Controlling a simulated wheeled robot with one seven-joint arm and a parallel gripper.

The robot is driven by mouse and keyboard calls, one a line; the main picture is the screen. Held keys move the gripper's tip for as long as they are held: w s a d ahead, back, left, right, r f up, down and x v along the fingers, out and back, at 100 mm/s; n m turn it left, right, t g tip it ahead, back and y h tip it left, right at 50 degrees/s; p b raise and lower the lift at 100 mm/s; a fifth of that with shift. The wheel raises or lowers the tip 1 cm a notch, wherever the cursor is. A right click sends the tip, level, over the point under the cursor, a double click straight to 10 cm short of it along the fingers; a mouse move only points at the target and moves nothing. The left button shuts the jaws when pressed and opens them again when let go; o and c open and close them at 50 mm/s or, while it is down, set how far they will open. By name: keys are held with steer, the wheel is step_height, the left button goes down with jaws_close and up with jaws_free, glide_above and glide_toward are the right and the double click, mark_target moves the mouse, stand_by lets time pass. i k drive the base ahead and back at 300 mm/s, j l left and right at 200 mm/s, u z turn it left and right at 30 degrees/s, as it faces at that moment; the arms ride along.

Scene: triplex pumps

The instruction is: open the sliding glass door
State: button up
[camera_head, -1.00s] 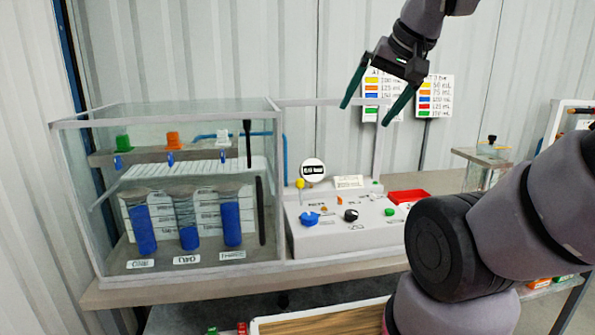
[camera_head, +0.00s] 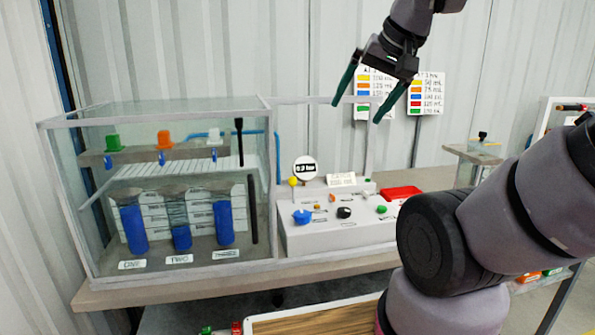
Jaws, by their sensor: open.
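The glass case (camera_head: 100,262) stands at the left on the bench, with a pale frame and clear panes. Its front glass door (camera_head: 90,180) appears to cover the left section; a dark upright bar (camera_head: 254,210), possibly its handle, shows near the right end of the pane. Inside are several blue-filled cylinders, one of them here (camera_head: 134,228), with labels in front. My gripper (camera_head: 355,112) is open and empty, high up to the right of the case, pointing down and in front of the wall charts. It is well apart from the door.
A white control panel (camera_head: 335,236) with coloured knobs and a gauge (camera_head: 306,170) sits right of the case. A red tray (camera_head: 401,192) lies behind it. A wooden board (camera_head: 318,324) is below the bench. My arm fills the lower right. The air before the case is free.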

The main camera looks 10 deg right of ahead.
mark_target(114, 108)
steer(key=k+j, duration=0.7)
steer(key=j, duration=0.1)
